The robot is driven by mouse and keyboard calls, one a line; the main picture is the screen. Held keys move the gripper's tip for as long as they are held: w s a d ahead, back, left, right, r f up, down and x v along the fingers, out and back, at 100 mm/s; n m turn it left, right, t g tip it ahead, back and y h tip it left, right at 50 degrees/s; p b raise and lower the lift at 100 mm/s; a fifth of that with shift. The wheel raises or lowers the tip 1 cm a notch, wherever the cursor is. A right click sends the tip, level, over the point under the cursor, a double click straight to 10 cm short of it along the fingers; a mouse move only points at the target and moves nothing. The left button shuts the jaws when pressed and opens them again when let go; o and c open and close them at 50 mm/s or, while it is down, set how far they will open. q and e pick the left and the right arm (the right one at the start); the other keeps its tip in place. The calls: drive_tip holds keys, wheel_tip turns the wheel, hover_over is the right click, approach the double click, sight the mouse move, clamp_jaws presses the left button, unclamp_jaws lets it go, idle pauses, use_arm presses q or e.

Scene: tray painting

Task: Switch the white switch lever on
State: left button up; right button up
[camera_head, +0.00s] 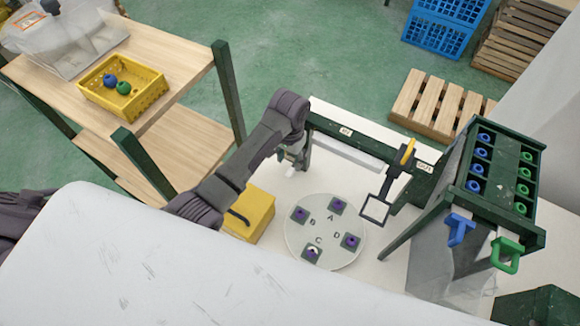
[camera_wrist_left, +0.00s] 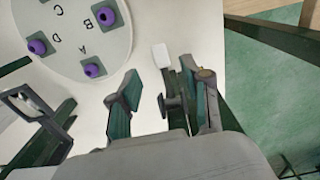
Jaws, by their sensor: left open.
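The white switch lever (camera_wrist_left: 160,55) is a small white tab in the left wrist view. It shows between the two fingers of my left gripper (camera_wrist_left: 150,90), nearer the right-hand finger and a little past the fingertips. The fingers are apart and nothing is held; I cannot tell whether one touches the lever. In the head view my left gripper (camera_head: 291,158) points down beside the green frame behind the disc, and the arm partly hides it. I cannot make out the lever clearly there. My right gripper is not in view.
A round white disc (camera_head: 318,255) with purple pegs marked A to D lies on the table. A yellow box (camera_head: 256,205) stands left of it. A dark square frame (camera_head: 376,209) stands right of the disc. A green rack (camera_head: 505,180) holds blue and green rings.

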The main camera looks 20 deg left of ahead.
sight(290, 170)
use_arm(q)
wheel_tip(290, 170, down, 6)
drive_tip(key=shift+w+p, duration=0.15)
drive_tip(key=shift+p, duration=0.25)
drive_tip(key=shift+f, duration=0.2)
drive_tip(key=c, duration=0.8)
clamp_jaws()
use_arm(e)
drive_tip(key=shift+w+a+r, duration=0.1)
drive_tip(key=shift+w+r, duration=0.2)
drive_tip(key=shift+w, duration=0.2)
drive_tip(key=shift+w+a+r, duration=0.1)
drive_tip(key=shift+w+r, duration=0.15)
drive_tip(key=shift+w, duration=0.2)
